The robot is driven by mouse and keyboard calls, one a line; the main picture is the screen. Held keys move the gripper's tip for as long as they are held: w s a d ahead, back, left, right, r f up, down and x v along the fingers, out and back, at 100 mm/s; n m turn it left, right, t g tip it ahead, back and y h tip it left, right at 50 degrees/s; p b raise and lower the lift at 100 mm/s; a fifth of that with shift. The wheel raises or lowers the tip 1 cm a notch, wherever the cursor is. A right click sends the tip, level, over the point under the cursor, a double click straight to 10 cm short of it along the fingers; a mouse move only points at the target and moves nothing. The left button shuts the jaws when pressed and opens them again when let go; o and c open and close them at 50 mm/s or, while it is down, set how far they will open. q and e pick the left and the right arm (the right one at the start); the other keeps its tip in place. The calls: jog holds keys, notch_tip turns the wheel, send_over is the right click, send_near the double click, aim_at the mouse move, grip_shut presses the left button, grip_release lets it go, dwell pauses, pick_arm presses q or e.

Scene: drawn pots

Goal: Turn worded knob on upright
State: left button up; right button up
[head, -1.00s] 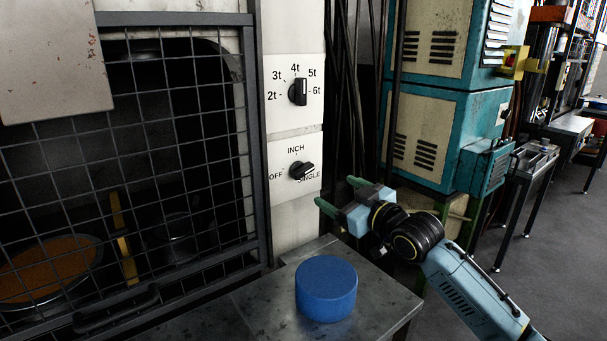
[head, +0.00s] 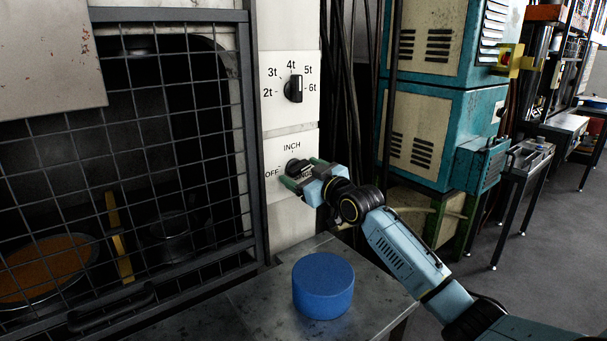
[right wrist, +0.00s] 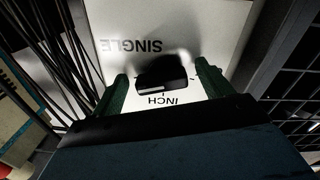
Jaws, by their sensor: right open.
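The worded knob (head: 293,167) is black and sits on a white plate (head: 276,158) marked OFF, INCH and SINGLE. Its bar lies nearly sideways, toward the SINGLE side, not upright. My right gripper (head: 303,172) is open at the plate, and its green fingers hide part of the knob and the SINGLE label. In the right wrist view, the knob (right wrist: 162,74) shows between the two spread fingers, with a gap on each side. I cannot tell whether the fingertips touch the plate. My left gripper is not in view.
A second black knob (head: 293,89) with marks 2t to 6t is above. A blue round block (head: 323,286) stands on the metal table (head: 250,313) below. A wire mesh guard (head: 170,185) is at left. Dark cables (head: 343,100) hang right of the plates.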

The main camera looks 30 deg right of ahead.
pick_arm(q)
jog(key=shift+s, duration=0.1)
pick_arm(e)
jog(key=c, duration=1)
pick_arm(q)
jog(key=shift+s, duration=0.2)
